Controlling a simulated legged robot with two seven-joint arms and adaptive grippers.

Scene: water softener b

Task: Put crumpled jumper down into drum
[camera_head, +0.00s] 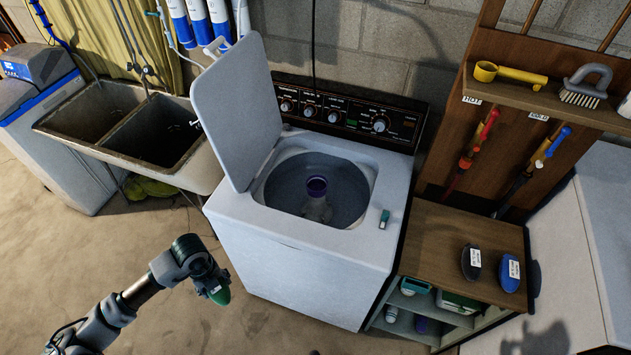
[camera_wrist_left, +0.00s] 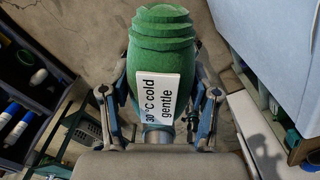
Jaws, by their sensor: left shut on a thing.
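My left gripper (camera_head: 207,277) is shut on a green, fuzzy, bundled thing with ribbed folds, which I take for the crumpled jumper (camera_head: 218,290). The left wrist view shows the jumper (camera_wrist_left: 165,45) between the two fingers of the gripper (camera_wrist_left: 158,105), with a white label reading "30°C cold gentle". They are in front of the washer's left front side, outside the machine. The washer (camera_head: 300,270) has its lid (camera_head: 237,105) up at the left. Its drum (camera_head: 345,190) is open, with a purple-topped agitator (camera_head: 317,187) in the middle. My right gripper is not in view.
A small green-and-grey object (camera_head: 384,218) lies on the washer's right rim. A wooden cabinet (camera_head: 440,225) to the right holds a black bundle (camera_head: 471,262) and a blue bundle (camera_head: 510,273). A double sink (camera_head: 150,165) stands at the left. The floor (camera_head: 60,260) at front left is clear.

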